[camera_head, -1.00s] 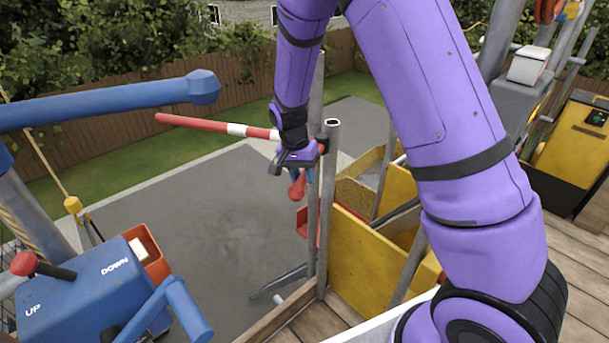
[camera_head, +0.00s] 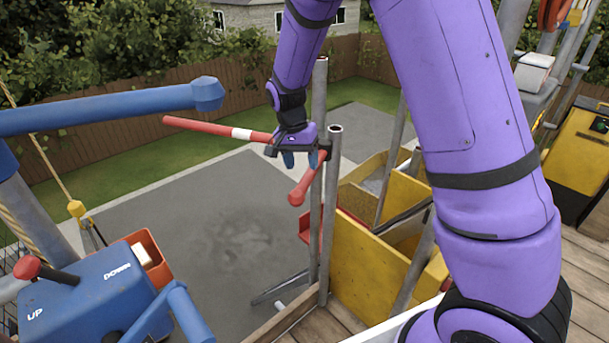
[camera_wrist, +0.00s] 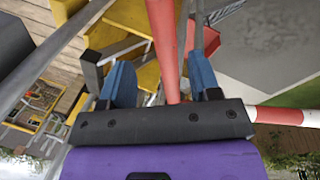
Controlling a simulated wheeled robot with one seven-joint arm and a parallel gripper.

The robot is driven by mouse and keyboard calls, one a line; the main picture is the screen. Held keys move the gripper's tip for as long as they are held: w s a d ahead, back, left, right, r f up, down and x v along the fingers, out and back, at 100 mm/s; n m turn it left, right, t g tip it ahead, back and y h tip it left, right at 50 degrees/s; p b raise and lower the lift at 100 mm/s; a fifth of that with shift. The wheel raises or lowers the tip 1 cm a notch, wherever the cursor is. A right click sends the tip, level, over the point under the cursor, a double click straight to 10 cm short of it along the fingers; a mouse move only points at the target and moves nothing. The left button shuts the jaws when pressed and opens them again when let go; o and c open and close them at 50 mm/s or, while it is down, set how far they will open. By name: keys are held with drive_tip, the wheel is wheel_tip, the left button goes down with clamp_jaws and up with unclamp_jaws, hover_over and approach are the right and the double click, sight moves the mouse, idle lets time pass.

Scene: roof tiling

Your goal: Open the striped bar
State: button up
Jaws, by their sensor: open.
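The striped bar (camera_head: 215,130), red with a white band, reaches out to the left across the gap beside the metal posts. A short thick red rod (camera_head: 305,182) slants down from the post near its inner end. My gripper (camera_head: 293,158) is at the bar's inner end, just left of the posts. In the wrist view, my gripper (camera_wrist: 162,85) is open, with a blue finger on each side of a red rod (camera_wrist: 165,45); I cannot tell whether they touch it. The striped bar (camera_wrist: 285,115) also shows at the right there. Part of the bar is hidden behind my gripper.
Upright metal posts (camera_head: 331,215) stand close to my gripper. A yellow bin (camera_head: 365,265) is right of them. A blue control box (camera_head: 90,300) and a blue beam (camera_head: 110,102) are at left. Grey paving (camera_head: 210,230) lies below.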

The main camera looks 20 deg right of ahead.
drive_tip(key=shift+w+a+r, duration=0.15)
drive_tip(key=shift+a+r, duration=0.05)
drive_tip(key=shift+r, duration=0.95)
drive_tip(key=shift+w+a+r, duration=0.15)
drive_tip(key=shift+r, duration=0.95)
drive_tip(key=s+d+r+n+t+y, duration=0.1)
drive_tip(key=s+d+r+n+t, duration=0.1)
drive_tip(key=s+r, duration=0.55)
drive_tip(key=s+d+r+n+t+y, duration=0.1)
drive_tip(key=s+d+r+n, duration=0.15)
drive_tip(key=s+r, duration=0.45)
drive_tip(key=s+d+r+n+t, duration=0.1)
drive_tip(key=s+r+t, duration=0.1)
drive_tip(key=s, duration=0.6)
drive_tip(key=s+d+r+n+t, duration=0.1)
drive_tip(key=s+r+n, duration=0.1)
drive_tip(key=s, duration=0.6)
drive_tip(key=shift+r+t, duration=0.4)
drive_tip(key=shift+r, duration=0.25)
drive_tip(key=shift+n, duration=0.25)
